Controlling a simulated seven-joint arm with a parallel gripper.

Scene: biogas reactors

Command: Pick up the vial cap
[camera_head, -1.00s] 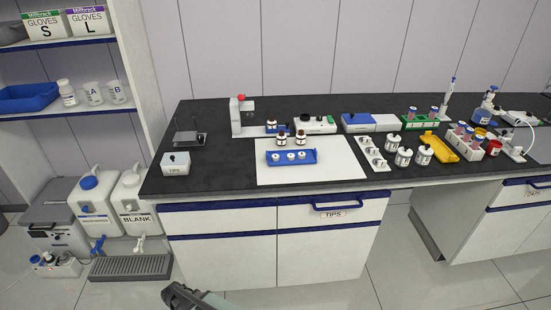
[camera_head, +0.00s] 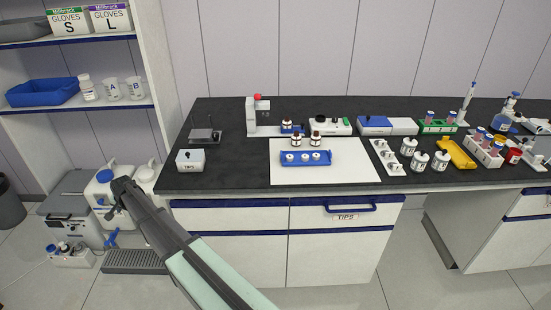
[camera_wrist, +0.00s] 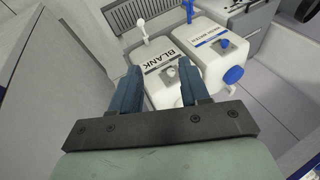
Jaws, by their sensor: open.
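A blue tray (camera_head: 305,163) on the white mat holds three small white round pieces with dark centres (camera_head: 303,156), which look like vial caps; they are too small to tell for certain. Two dark brown vials with white tops (camera_head: 316,139) stand just behind the tray. My gripper (camera_head: 119,190) is left of the bench, in front of the white canisters and far from the tray. In the wrist view my gripper (camera_wrist: 158,88) has its two dark blue fingers apart with nothing between them. The tray and caps are not in the wrist view.
A white canister marked BLANK (camera_wrist: 172,68) is beyond my fingers. A white holder (camera_head: 388,157) and several jars stand right of the mat (camera_head: 350,170).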

